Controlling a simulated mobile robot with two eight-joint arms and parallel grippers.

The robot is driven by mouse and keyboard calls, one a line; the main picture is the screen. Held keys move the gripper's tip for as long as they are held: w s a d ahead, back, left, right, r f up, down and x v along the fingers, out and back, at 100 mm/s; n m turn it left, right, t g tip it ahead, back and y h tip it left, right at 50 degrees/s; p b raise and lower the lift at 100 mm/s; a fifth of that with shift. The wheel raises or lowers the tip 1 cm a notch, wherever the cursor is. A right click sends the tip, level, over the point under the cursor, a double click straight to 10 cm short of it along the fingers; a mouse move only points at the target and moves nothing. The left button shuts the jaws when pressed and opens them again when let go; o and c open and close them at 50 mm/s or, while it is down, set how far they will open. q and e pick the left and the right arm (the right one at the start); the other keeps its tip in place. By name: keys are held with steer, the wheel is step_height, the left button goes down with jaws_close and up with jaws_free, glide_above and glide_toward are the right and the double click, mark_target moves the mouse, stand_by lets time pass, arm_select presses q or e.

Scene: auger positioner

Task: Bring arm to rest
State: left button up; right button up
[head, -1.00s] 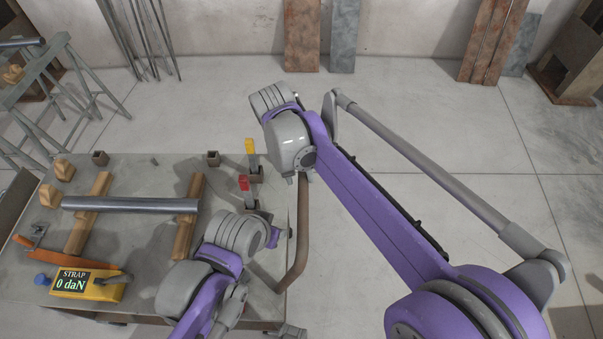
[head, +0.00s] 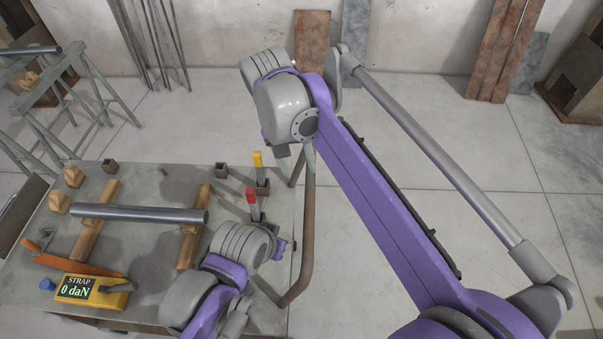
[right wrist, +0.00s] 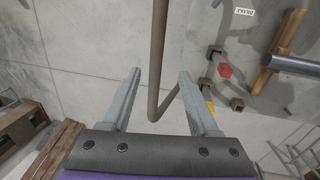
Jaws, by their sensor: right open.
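My right gripper (head: 297,158) is open and points down beyond the table's right edge, at the upper end of a brown bent bar (head: 308,220). The bar runs down from there and bends back left toward the table's edge. In the right wrist view, the two grey fingers (right wrist: 155,100) are spread wide. The bent bar (right wrist: 157,60) shows between them with clear gaps on both sides, so they are not closed on it. My left arm is folded over the table's right front, and I cannot make out its gripper.
The table (head: 140,255) carries a steel tube (head: 140,214) on wooden blocks, a yellow STRAP box reading 0 daN (head: 92,291), and red (head: 251,196) and yellow (head: 258,160) clamps near the bar. The floor right of the table is open. Boards lean on the back wall.

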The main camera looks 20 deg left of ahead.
steer(key=shift+r, duration=0.4)
steer(key=d+f+m+y, duration=0.1)
steer(key=d+f, duration=0.1)
steer(key=d, duration=1.2)
steer(key=s+d+f+m+t, duration=0.1)
steer(key=s+d+f, duration=0.3)
steer(key=d, duration=0.3)
steer(key=s+d+f+m+t, duration=0.1)
steer(key=s+d+f+t, duration=0.1)
steer(key=s+d+f, duration=0.2)
steer(key=s+d+f+t+y, duration=0.1)
steer(key=s+d+f, duration=0.3)
steer(key=d, duration=0.6)
steer(key=shift+d+f+m+t, duration=0.15)
steer(key=shift+f+m+t, duration=0.15)
steer(key=shift+m+t, duration=0.1)
steer(key=shift+c, duration=0.7)
steer(key=shift+s, duration=0.1)
steer(key=shift+c, duration=0.2)
